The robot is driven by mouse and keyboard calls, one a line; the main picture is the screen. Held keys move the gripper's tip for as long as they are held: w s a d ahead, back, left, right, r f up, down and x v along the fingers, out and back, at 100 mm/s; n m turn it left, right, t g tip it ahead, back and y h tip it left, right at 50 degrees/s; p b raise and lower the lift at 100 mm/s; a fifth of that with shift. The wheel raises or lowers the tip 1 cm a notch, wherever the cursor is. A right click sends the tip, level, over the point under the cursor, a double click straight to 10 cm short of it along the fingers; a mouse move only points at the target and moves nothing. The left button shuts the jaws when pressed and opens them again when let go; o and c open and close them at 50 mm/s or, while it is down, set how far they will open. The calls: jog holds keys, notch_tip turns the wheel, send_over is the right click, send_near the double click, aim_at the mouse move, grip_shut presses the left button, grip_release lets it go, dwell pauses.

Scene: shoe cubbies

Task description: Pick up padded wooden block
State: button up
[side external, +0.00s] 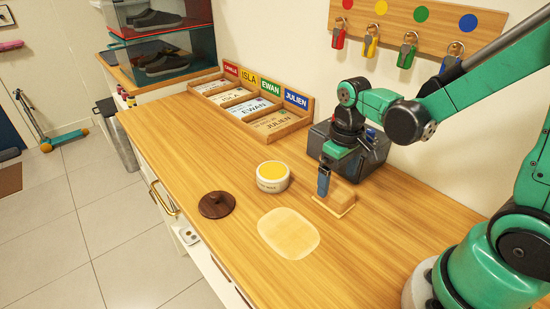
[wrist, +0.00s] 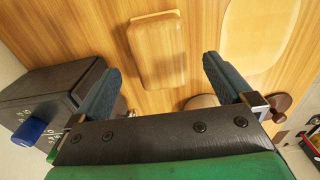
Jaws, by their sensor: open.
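The padded wooden block (side external: 341,193) is a small light-wood block with a paler base layer, lying on the wooden counter (side external: 380,225). In the wrist view the block (wrist: 157,50) shows ahead of and between the two blue fingers. My gripper (side external: 323,183) points down at the block, with a blue finger in front of the block's left part in the side view. In the wrist view my gripper (wrist: 161,66) is open, with its fingers apart and nothing held. I cannot tell the exact height of the fingertips over the counter.
A dark grey box (side external: 318,140) stands close behind my gripper; its blue knob (wrist: 29,131) shows in the wrist view. A round tin with yellow contents (side external: 272,172), a dark round lid (side external: 216,205) and a pale oval patch (side external: 288,233) are left of the block.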

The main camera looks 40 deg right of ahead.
aim_at(336, 186)
jog(key=shift+f, duration=1.75)
jog(key=c, duration=1.5)
jog(key=shift+o, duration=0.2)
jog(key=shift+r, duration=0.15)
notch_tip(336, 186, up, 20)
jog(key=o, duration=0.8)
jog(key=c, duration=0.5)
